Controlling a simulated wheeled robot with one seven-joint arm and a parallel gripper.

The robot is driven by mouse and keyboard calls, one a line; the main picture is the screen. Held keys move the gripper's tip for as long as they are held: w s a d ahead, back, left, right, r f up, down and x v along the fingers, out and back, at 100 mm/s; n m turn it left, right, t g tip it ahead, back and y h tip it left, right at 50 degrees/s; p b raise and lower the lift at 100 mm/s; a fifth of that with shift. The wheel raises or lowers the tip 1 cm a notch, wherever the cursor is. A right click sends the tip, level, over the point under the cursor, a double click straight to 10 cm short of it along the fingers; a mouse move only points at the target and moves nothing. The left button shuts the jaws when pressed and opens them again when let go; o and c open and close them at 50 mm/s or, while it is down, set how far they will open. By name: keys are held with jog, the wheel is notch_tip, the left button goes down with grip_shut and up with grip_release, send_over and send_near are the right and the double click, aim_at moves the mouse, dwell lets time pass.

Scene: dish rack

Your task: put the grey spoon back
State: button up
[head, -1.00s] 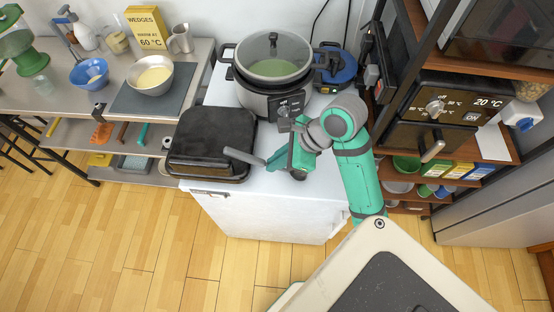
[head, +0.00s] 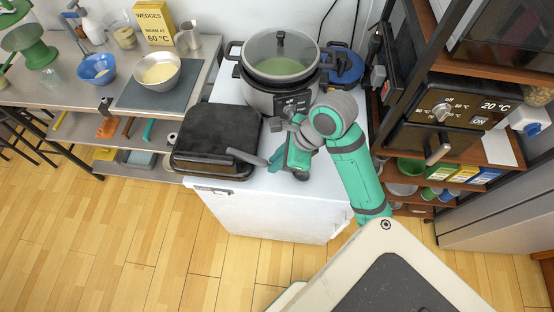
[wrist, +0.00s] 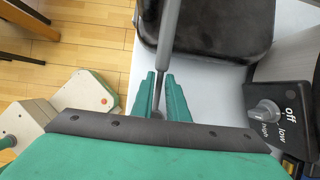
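The grey spoon (head: 247,156) is a long grey bar that reaches left from my gripper (head: 276,159), over the front right part of the black press (head: 215,133). In the wrist view the spoon (wrist: 169,35) runs from the top edge down between the two green fingers of my gripper (wrist: 160,76). The fingers are close on both sides of it and appear shut on it. Its far end is cut off in the wrist view, and its near end is partly hidden between the fingers.
A cooker (head: 280,75) with a glass lid and green contents stands behind my gripper on the white counter (head: 265,205). A blue pot (head: 345,66) is beside it. A steel side table (head: 80,112) at left holds bowls. A shelf unit with an oven (head: 440,110) stands at right.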

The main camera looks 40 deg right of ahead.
dwell(0.3)
jog(key=o, duration=0.6)
jog(key=shift+c, duration=0.2)
jog(key=v, duration=1.1)
jog(key=shift+f, duration=0.1)
dwell(0.4)
